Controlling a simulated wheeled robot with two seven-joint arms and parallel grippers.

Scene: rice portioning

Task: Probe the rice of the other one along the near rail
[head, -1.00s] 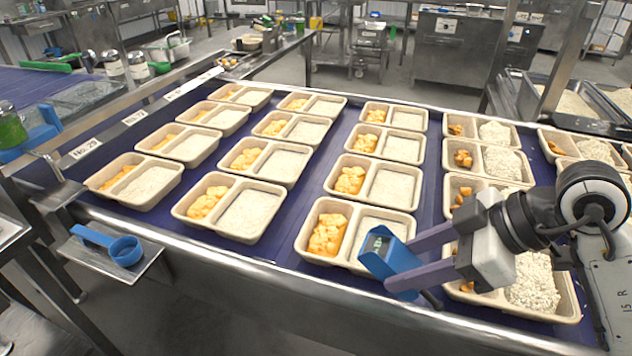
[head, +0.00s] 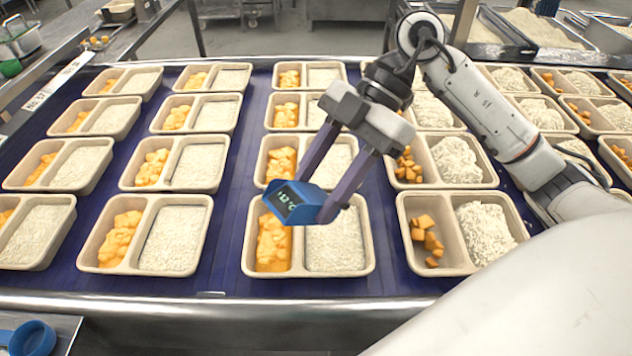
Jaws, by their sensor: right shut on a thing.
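My right gripper (head: 316,200) is shut on a blue probe thermometer (head: 283,203), whose lit dark display faces me; its digits are small. It is held over the near-row tray (head: 369,250) in the middle, around the divider. That tray has orange cubes on the left and flat pale rice (head: 336,248) on the right. I cannot see the probe's metal tip, or whether it touches the rice. Other near-row trays stand left (head: 82,252) and far left (head: 20,265), with flat rice, and right (head: 408,250), with heaped rice and fewer cubes. My left gripper is out of view.
Several rows of two-compartment trays cover the blue belt (head: 225,255). The steel near rail (head: 200,305) runs along the front. A blue scoop (head: 32,338) lies on a side shelf at lower left. Rice bins (head: 545,28) stand at the back right.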

